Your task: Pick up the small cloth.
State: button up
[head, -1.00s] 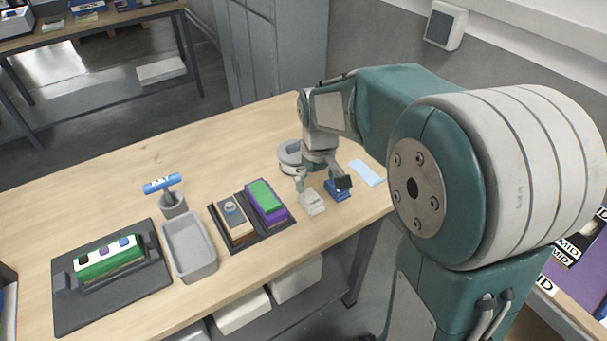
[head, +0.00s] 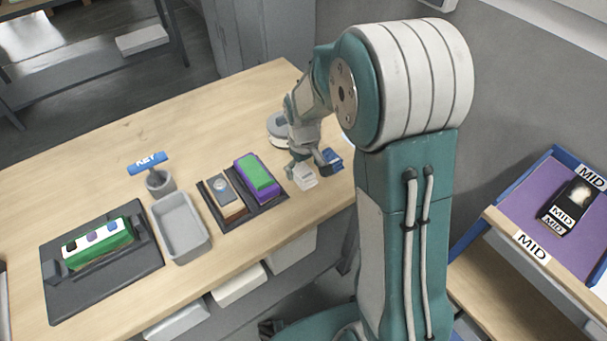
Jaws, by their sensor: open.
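A small pale grey-white thing (head: 305,177) with a folded look lies near the table's front edge in the head view; it may be the small cloth. A small blue block (head: 332,159) is by the right finger.
A dark tray (head: 269,207) with a purple-and-green block (head: 257,175) is close on the left. Further left are a grey bin (head: 181,226), a cup (head: 159,182) with a KEY tag, and a dark board (head: 60,299). A round grey thing (head: 277,128) stands behind my gripper. The table's back left is clear.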

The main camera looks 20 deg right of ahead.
jog(key=shift+f, duration=0.8)
jog(key=c, duration=1)
jog(key=shift+c, duration=0.2)
jog(key=shift+r, duration=0.55)
notch_tip(320, 180, up, 3)
jog(key=shift+s+a+f, duration=0.1)
jog(key=shift+s+f, duration=0.05)
jog(key=shift+f, duration=0.05)
jog(key=s+a+r, duration=0.1)
jog(key=s+r, duration=0.8)
jog(key=s, duration=0.4)
jog(key=shift+s+r, duration=0.2)
jog(key=shift+s, duration=0.15)
